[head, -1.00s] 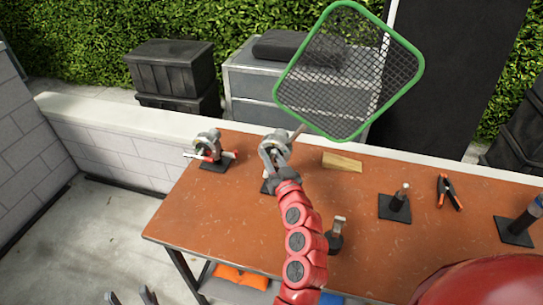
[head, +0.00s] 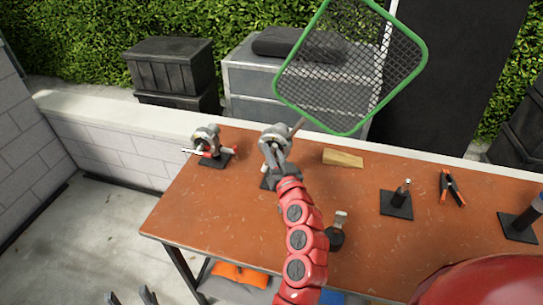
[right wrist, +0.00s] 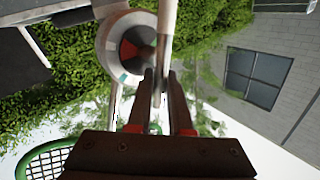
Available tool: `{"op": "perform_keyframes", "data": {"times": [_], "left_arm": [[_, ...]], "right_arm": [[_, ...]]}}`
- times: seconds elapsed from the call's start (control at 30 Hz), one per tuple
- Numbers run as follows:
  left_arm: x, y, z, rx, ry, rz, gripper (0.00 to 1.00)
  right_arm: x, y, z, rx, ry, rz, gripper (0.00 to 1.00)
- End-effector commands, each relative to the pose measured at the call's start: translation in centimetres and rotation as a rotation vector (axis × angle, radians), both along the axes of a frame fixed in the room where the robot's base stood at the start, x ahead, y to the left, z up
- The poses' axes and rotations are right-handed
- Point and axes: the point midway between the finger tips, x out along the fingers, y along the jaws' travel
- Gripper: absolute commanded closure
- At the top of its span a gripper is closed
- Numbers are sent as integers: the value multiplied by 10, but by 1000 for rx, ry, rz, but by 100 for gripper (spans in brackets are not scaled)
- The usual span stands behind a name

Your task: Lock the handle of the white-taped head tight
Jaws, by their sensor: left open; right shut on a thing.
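A grey metal grip head (head: 275,136) stands on a black base plate near the middle back of the table, with the rod of a green-framed mesh panel at it. In the right wrist view it shows as a round head (right wrist: 122,52) with a red inside. My right gripper (right wrist: 160,88) is shut on its pale handle bar (right wrist: 167,35), just in front of the head. A second grip head (head: 207,137) with a red and white bar stands at the table's left. My left gripper (head: 131,297) is open and empty at the bottom left.
The green-framed mesh panel (head: 352,65) rises behind the table. A wood block (head: 343,158), black stands (head: 397,202), an orange-tipped clamp (head: 452,188) and a small black stand (head: 336,236) are on the tabletop (head: 215,225). The table's left front is clear.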

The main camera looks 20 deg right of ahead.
Motion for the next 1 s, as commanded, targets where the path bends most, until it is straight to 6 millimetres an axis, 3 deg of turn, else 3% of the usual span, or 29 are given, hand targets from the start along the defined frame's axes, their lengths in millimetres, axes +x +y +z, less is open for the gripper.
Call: {"op": "perform_keyframes", "data": {"times": [0.03,0.5,1.0], "left_arm": [[0,0,-18,0,0,0,46],[0,0,-120,0,0,0,46],[0,0,-198,0,0,0,46]], "right_arm": [[0,0,-9,22,-18,0,100],[-6,-9,-18,367,-250,0,100],[-10,-15,-23,728,-493,-1,100]]}}
